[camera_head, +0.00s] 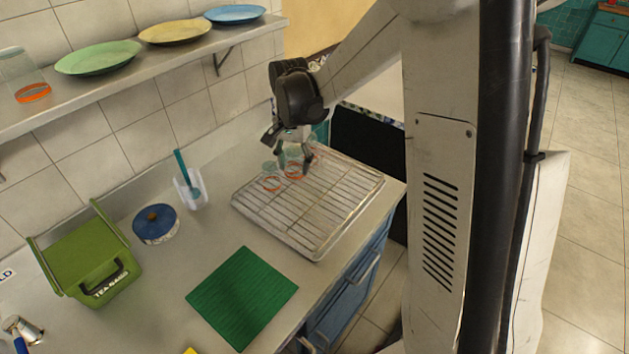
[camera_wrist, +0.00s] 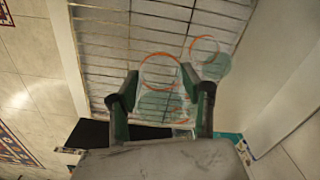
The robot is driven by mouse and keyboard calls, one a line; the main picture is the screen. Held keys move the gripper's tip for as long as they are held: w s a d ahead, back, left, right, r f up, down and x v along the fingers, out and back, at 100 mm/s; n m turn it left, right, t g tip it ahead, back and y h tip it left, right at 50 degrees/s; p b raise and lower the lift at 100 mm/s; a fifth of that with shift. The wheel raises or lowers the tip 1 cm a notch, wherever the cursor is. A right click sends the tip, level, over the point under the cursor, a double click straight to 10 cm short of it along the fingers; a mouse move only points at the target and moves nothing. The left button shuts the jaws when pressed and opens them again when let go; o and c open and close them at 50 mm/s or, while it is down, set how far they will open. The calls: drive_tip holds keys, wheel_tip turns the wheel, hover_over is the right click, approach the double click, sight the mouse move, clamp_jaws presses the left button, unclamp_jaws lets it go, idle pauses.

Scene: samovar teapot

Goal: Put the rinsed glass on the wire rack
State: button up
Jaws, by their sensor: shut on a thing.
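My gripper (camera_head: 294,164) is over the far left part of the wire rack (camera_head: 325,228). It is shut on a clear glass with an orange ring (camera_head: 294,174). In the wrist view the held glass (camera_wrist: 159,72) sits between the two fingers (camera_wrist: 161,92), its ring pointing toward the rack wires. I cannot tell whether it touches the wires. A second clear glass with an orange ring (camera_head: 272,184) stands on the rack close beside it; it also shows in the wrist view (camera_wrist: 205,47), to the right of the held glass. The fingers partly hide the held glass.
A green ribbed mat (camera_head: 242,297), a white cup with a teal handle (camera_head: 190,190), a blue round tin (camera_head: 155,225) and a green box (camera_head: 85,256) stand on the counter. Plates and another glass (camera_head: 25,75) are on the wall shelf. The rack's near part is bare.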

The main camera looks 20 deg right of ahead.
sight(299, 148)
drive_tip(key=r+m, duration=0.1)
drive_tip(key=d+r+m, duration=0.1)
drive_tip(key=m, duration=0.1)
drive_tip(key=shift+w+d+r+p, duration=0.2)
drive_tip(key=shift+r+p, duration=0.15)
drive_tip(key=shift+r, duration=0.05)
drive_tip(key=shift+d+m, duration=0.2)
drive_tip(key=shift+m, duration=0.2)
drive_tip(key=s+d+f, duration=0.1)
drive_tip(key=d+f, duration=0.1)
drive_tip(key=d, duration=0.1)
drive_tip(key=d+f, duration=0.2)
drive_tip(key=d, duration=0.2)
drive_tip(key=s+d+f+p, duration=0.1)
drive_tip(key=d+f, duration=0.1)
drive_tip(key=d, duration=0.2)
drive_tip(key=shift+s+f, duration=0.3)
drive_tip(key=shift+f, duration=0.05)
drive_tip(key=shift+f+p, duration=0.3)
drive_tip(key=shift+f, duration=1.75)
drive_tip(key=shift+f, duration=0.15)
drive_tip(key=o, duration=1.1)
